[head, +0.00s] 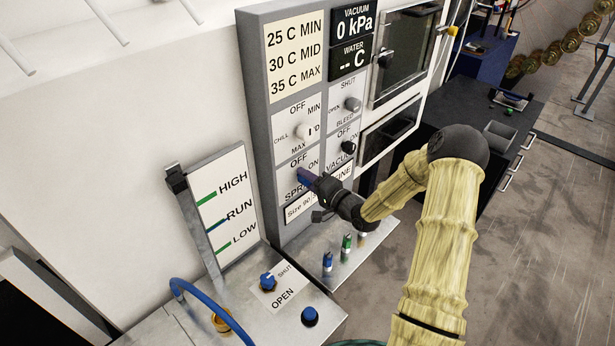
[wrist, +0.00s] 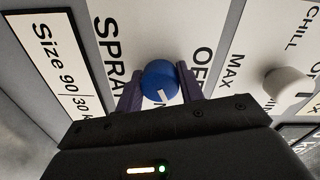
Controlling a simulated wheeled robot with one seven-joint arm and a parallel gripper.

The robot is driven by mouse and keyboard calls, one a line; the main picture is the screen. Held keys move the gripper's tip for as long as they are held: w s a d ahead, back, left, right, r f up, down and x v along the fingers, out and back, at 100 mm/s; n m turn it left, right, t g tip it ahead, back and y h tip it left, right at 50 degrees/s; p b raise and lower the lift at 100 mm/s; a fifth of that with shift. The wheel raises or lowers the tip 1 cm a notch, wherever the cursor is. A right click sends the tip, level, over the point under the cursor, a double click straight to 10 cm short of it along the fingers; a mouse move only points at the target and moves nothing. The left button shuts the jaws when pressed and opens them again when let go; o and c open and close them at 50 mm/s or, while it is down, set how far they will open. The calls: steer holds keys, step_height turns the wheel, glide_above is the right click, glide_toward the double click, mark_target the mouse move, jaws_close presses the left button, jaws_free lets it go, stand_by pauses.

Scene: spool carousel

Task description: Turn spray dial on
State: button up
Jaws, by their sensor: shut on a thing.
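The blue spray dial (wrist: 159,80) sits on the white SPRAY plate of the grey panel. In the wrist view it is between my gripper's two dark purple fingers (wrist: 158,88), which are shut on its sides. The dial's white mark points down and slightly right in the wrist view, toward the side where the head view shows ON. The word OFF (wrist: 200,70) lies right of the dial in the wrist view; ON is hidden there behind my gripper. In the head view, my gripper (head: 306,176) reaches the panel and mostly hides the dial.
The white chill knob (head: 302,132) is just above the spray dial, with the black vacuum knob (head: 348,147) to the right. A metal ledge below holds a blue valve knob (head: 268,281), a blue button (head: 310,316) and small coloured fittings (head: 347,241). A level gauge (head: 222,205) stands left.

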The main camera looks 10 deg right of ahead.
steer(key=m+p, duration=0.1)
steer(key=m, duration=0.3)
steer(key=shift+d+m, duration=0.1)
steer(key=shift+m, duration=0.3)
steer(key=o, duration=1)
steer(key=b+v, duration=0.4)
steer(key=v, duration=1.3)
steer(key=shift+d+r, duration=0.1)
steer(key=shift+d, duration=0.1)
